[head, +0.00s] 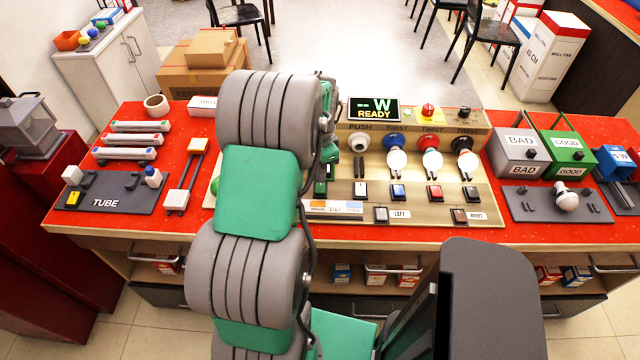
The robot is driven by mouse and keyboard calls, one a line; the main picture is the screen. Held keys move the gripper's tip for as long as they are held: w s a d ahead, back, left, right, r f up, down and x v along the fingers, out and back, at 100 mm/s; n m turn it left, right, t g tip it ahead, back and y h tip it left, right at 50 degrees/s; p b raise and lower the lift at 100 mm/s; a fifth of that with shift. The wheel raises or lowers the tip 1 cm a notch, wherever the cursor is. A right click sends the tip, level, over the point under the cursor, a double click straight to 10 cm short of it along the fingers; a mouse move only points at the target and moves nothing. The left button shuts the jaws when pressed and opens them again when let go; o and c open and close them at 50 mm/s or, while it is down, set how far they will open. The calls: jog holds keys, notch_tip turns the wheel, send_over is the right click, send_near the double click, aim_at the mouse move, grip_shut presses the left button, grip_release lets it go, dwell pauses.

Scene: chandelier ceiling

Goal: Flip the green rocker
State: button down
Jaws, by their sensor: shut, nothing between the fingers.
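The green rocker (319,188) sits on the beige test panel (345,222), at the left end of the row of rockers. It shows only in part beside my arm. My gripper (330,174) is partly hidden behind my arm's wrist. It points down close above the panel, around the green rocker's upper right side. Its fingers look shut and empty. I cannot tell whether they touch the rocker or which way the rocker is tipped.
White (361,191), blue (398,192) and red (435,193) rockers stand to the right. Bulbs sit in sockets above, such as a white bulb (397,161). A display (374,109) reads "-- W READY". My arm covers the panel's left part.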

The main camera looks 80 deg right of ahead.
aim_at(321, 184)
notch_tip(321, 184, up, 5)
jog(key=shift+f+p, duration=0.15)
jog(key=shift+p, duration=1.05)
